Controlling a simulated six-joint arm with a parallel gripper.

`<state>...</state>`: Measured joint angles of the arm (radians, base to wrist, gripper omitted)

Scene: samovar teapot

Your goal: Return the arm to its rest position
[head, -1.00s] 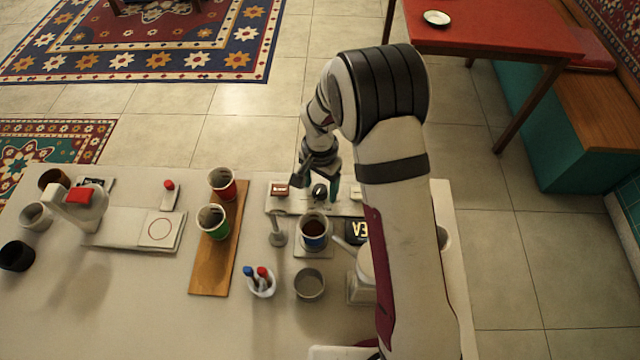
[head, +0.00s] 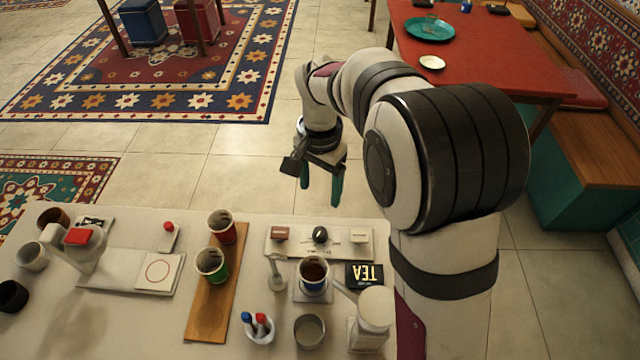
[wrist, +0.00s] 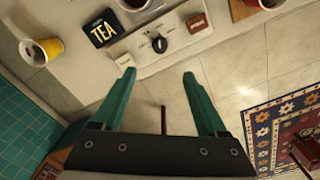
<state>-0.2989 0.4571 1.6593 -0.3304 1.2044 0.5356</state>
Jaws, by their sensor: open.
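My gripper (head: 320,190) hangs above the tiled floor, just past the far edge of the counter in the head view. Its two green fingers (wrist: 160,82) are apart in the wrist view, with nothing between them. It is clear of the control panel (head: 352,243), which carries a brown switch, a black knob and a pale switch. A cup of dark tea (head: 314,272) stands upright on a small stand below the panel.
A black TEA sign (head: 364,274) and a white pot (head: 374,318) stand right of the cup. A wooden board (head: 208,318) holds red (head: 222,228) and green (head: 212,266) cups. A pen holder (head: 258,330) and grey bowl (head: 309,331) are in front. A red table (head: 480,60) stands behind.

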